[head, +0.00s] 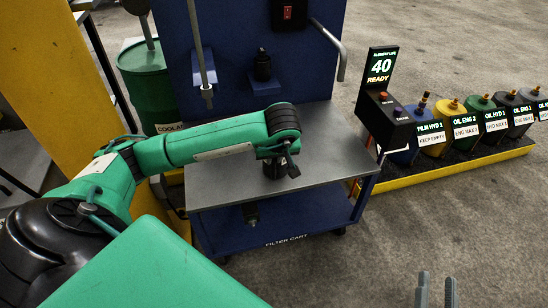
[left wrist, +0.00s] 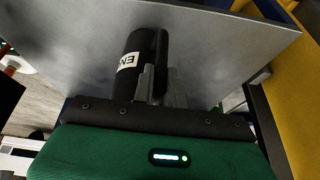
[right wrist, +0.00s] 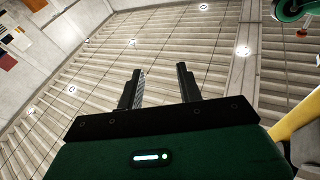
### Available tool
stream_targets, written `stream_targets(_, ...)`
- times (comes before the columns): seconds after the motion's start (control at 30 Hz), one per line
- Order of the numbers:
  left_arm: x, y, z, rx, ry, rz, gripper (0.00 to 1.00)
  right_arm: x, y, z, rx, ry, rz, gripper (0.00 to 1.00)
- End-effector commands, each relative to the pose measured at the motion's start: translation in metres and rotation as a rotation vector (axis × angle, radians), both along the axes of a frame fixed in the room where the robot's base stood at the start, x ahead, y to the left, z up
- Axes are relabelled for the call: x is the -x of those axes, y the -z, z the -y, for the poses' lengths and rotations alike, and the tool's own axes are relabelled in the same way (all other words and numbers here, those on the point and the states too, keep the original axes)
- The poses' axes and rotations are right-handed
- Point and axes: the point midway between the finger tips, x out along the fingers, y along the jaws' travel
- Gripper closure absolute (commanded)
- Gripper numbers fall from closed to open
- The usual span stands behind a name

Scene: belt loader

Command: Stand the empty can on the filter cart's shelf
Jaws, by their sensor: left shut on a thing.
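The can is black with a white label starting "EN". In the left wrist view the can (left wrist: 128,68) is between my left gripper's fingers (left wrist: 158,85), against the filter cart's grey top. In the head view the can (head: 272,169) is partly hidden under my left gripper (head: 289,166). It looks about upright over the middle of the filter cart's grey top shelf (head: 225,185). I cannot tell whether its base touches the shelf. My right gripper (head: 436,291) is open and empty, low at the right; its fingers also show apart in the right wrist view (right wrist: 158,88).
The blue cart has a lower shelf (head: 300,222) with a dark cylinder (head: 251,213). A dark filter (head: 262,66) is on the back panel. A "40 READY" display (head: 381,67) and several coloured oil containers (head: 466,127) stand at the right. A green drum (head: 150,85) is behind my left arm.

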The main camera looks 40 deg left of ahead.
Motion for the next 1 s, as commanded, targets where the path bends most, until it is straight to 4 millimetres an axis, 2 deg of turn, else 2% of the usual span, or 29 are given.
stream_targets(0.13,0.0,0.001,0.0,0.0,0.0,0.0,1.0,0.0,-0.002,0.001,-0.004,0.002,0.014,0.64)
stream_targets(0.17,0.0,0.001,0.0,0.0,0.0,0.0,0.82,0.0,-0.003,0.001,-0.004,0.003,0.018,0.64)
stream_targets(0.27,0.0,0.001,0.0,0.0,0.0,0.0,0.64,-0.001,-0.003,0.001,-0.003,0.003,0.016,0.64)
stream_targets(0.67,0.001,-0.005,0.001,0.0,0.0,0.001,0.64,-0.001,-0.002,0.0,0.001,0.0,-0.001,0.64)
stream_targets(0.77,0.004,-0.019,0.006,0.001,0.003,0.001,0.64,0.004,0.015,-0.005,0.019,-0.017,-0.088,0.64)
stream_targets(1.0,0.017,-0.071,0.021,0.0,0.002,0.004,0.64,0.021,0.062,-0.018,0.079,-0.066,-0.33,0.64)
